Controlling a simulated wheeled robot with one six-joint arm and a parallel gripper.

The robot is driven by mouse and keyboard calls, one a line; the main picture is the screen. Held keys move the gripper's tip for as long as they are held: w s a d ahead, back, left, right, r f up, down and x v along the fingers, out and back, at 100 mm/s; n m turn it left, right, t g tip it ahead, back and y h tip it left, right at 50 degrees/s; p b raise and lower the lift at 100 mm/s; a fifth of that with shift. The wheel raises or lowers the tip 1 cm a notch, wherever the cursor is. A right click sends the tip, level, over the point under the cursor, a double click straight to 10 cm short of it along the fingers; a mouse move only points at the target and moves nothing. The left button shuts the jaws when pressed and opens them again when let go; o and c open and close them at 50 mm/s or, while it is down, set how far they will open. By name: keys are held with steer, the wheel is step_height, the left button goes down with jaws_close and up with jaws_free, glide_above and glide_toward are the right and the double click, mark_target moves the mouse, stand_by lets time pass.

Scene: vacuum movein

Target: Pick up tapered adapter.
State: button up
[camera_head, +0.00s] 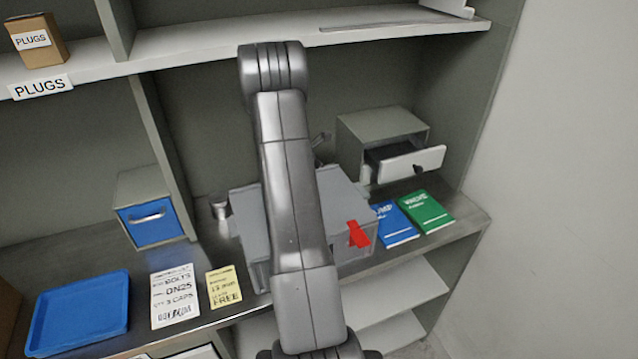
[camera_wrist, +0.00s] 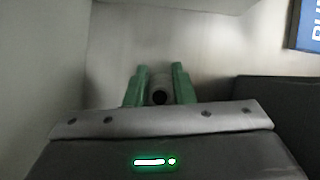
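In the wrist view, a small grey round part with a dark hole, which looks like the tapered adapter (camera_wrist: 160,92), sits between the two green fingers of my gripper (camera_wrist: 160,87). It fills the gap, and the fingers appear to touch it on both sides, so my gripper looks shut on it. A pale surface lies behind it; whether the part touches that surface I cannot tell. In the head view my arm and a grey machine hide the adapter and fingers.
The grey machine (camera_head: 348,205) with a red lever (camera_head: 358,235) stands mid-worktop. A cabinet (camera_head: 382,122) with an open drawer (camera_head: 412,164) is right of it. A small metal cup (camera_head: 219,208) stands left, and a blue tray (camera_head: 80,312) lies farther left. A blue book (camera_head: 394,224) lies at right.

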jaws_close()
